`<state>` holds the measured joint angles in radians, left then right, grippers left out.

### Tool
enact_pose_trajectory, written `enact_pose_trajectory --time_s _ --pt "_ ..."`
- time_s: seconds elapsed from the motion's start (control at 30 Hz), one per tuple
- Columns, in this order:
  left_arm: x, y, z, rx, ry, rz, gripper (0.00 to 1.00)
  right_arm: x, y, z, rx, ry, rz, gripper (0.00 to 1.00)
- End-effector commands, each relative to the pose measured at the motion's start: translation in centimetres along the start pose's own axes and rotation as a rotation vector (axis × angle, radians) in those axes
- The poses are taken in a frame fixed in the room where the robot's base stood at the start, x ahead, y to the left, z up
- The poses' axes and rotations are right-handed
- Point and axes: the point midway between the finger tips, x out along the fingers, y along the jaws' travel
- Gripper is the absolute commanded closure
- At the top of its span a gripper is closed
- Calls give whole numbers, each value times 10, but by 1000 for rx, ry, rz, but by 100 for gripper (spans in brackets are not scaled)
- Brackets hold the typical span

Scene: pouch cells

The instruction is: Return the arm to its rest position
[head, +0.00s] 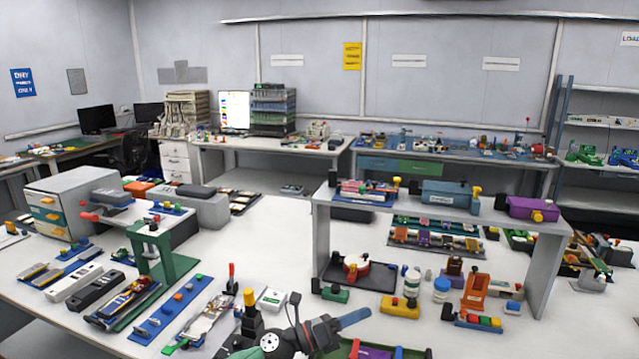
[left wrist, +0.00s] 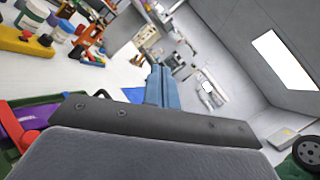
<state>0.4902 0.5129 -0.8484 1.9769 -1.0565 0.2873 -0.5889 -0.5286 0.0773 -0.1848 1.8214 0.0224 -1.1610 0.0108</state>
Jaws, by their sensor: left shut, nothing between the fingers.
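My left gripper (head: 353,318) is at the bottom middle of the head view, above the front of the white bench (head: 250,245). Its blue fingers are together and point to the right, with nothing between them. In the left wrist view the shut blue fingers (left wrist: 160,86) point up and away over the room, and no object touches them. Part of my left arm shows at the bottom of the head view. My right gripper is not in either view.
A grey raised shelf (head: 322,245) stands right of centre, behind my left gripper. A green tray (head: 410,353) with a purple item lies just below the gripper. A yellow block (head: 399,308) sits nearby. The bench middle, left of the shelf, is clear.

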Motion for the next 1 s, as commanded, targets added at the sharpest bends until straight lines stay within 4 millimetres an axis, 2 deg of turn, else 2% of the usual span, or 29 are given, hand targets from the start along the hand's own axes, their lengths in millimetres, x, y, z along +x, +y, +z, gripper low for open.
enact_pose_trajectory --time_s 0.1,0.27,0.4,0.53,0.67,0.77,0.87,1.0 --pt "-10 -5 11 -180 -182 39 100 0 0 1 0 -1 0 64" --pt "-36 2 24 -422 -418 109 100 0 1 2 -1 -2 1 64" --pt "-70 14 26 -637 -617 182 100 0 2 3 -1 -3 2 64" --pt "-108 29 19 -838 -795 260 100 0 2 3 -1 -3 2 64" --pt "-150 43 2 -1036 -969 346 100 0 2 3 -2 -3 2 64" --pt "-185 51 -19 -1185 -1098 419 100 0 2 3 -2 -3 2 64" --pt "-221 56 -45 -1330 -1226 499 100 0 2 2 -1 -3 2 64" --pt "-271 56 -88 -1526 -1401 624 100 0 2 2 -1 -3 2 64"
